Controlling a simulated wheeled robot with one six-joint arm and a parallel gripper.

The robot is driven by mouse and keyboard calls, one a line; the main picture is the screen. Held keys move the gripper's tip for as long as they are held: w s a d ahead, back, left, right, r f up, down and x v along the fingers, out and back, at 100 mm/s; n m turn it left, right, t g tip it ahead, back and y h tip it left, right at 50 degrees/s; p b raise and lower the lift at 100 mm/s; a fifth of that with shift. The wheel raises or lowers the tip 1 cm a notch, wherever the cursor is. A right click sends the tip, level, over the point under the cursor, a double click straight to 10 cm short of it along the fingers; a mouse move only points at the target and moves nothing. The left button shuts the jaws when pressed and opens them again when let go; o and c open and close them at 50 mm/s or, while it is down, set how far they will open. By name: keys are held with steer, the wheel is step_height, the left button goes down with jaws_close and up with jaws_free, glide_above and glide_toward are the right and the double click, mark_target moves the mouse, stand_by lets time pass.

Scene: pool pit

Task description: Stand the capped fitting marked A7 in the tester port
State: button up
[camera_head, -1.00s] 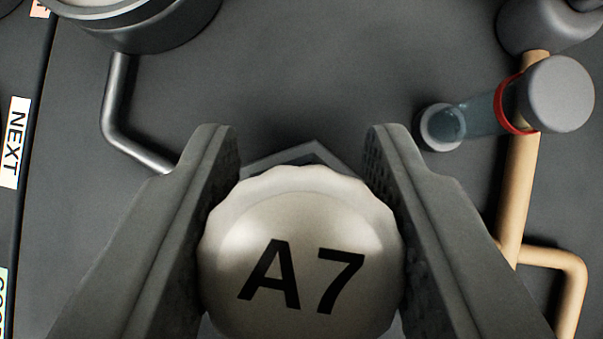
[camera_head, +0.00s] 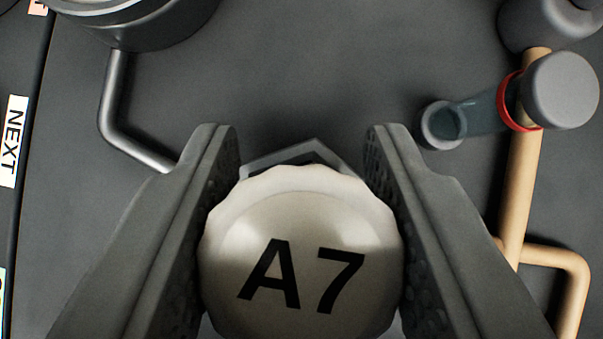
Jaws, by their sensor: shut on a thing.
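The capped fitting (camera_head: 302,250) has a pale, scalloped cap with black A7 lettering, seen from above. My gripper (camera_head: 302,215) is shut on it, with one dark grey finger on each side of the cap. The fitting's lower body is hidden under the cap. Just behind the cap, the angular grey edge of a part (camera_head: 300,157) shows. Most of it is hidden by the fitting, so I cannot tell whether it is the tester port or whether the fitting touches it.
A silver pipe (camera_head: 118,110) runs from a dark round vessel (camera_head: 140,25) at upper left. At right stand a clear tube (camera_head: 480,118) with a red ring, a grey round knob (camera_head: 560,90) and a tan pipe (camera_head: 520,195). A NEXT label (camera_head: 14,140) is at far left.

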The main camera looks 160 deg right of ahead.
steer(key=shift+f, duration=0.75)
steer(key=shift+r, duration=0.15)
steer(key=o, duration=1.5)
steer(key=shift+r, duration=3.95)
